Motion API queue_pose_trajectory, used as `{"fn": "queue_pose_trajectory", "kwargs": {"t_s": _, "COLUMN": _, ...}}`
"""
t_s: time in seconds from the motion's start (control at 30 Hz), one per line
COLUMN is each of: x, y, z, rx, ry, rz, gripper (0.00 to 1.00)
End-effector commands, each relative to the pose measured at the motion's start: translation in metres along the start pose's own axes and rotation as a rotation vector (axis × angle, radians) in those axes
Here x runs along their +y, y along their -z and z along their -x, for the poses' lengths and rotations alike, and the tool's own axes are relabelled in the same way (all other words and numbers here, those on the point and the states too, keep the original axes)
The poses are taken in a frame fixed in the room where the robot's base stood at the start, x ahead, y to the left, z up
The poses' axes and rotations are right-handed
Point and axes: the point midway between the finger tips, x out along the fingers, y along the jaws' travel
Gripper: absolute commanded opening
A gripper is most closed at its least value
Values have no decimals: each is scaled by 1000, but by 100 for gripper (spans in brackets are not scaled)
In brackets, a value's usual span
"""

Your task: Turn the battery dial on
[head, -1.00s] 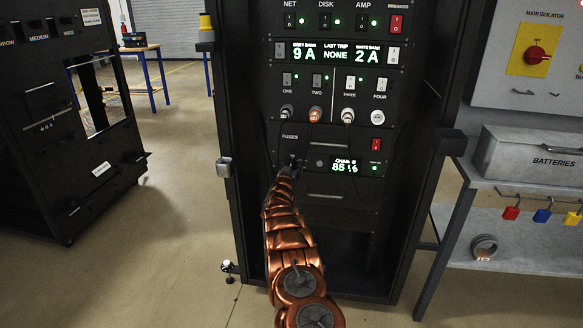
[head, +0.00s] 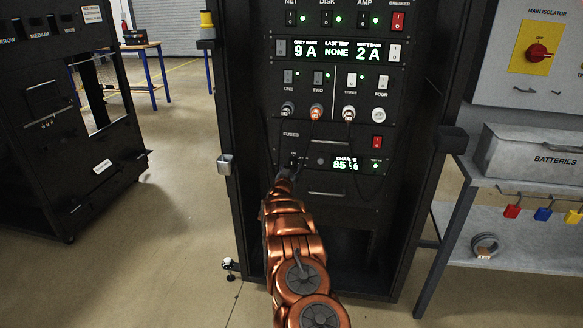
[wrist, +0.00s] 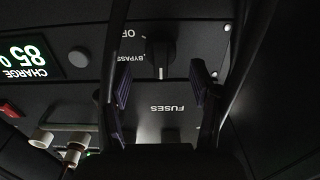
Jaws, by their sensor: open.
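The battery dial, a black knob (wrist: 161,58), sits on the dark battery panel beside the charge display (wrist: 30,58). The wrist view is upside down, with "BYPASS" and a partly hidden "OF…" label beside the knob. In the head view the dial (head: 294,160) is small and dark just above the end of my copper arm. The charge display (head: 346,165) reads about 85%.
Cables hang from the row of plugs (head: 316,113) above the panel, and dark cables cross the wrist view. A red switch (head: 377,142) is at the right. A handle (head: 328,194) is below the display. The rack's side posts flank the arm.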

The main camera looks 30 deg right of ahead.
Motion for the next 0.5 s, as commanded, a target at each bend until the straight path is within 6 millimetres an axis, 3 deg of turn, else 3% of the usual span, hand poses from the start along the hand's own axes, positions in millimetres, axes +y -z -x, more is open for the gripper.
{"fn": "queue_pose_trajectory", "kwargs": {"t_s": 0.5, "x": 0, "y": 3, "z": 41, "rx": 3, "ry": 1, "rz": -3, "gripper": 64}}
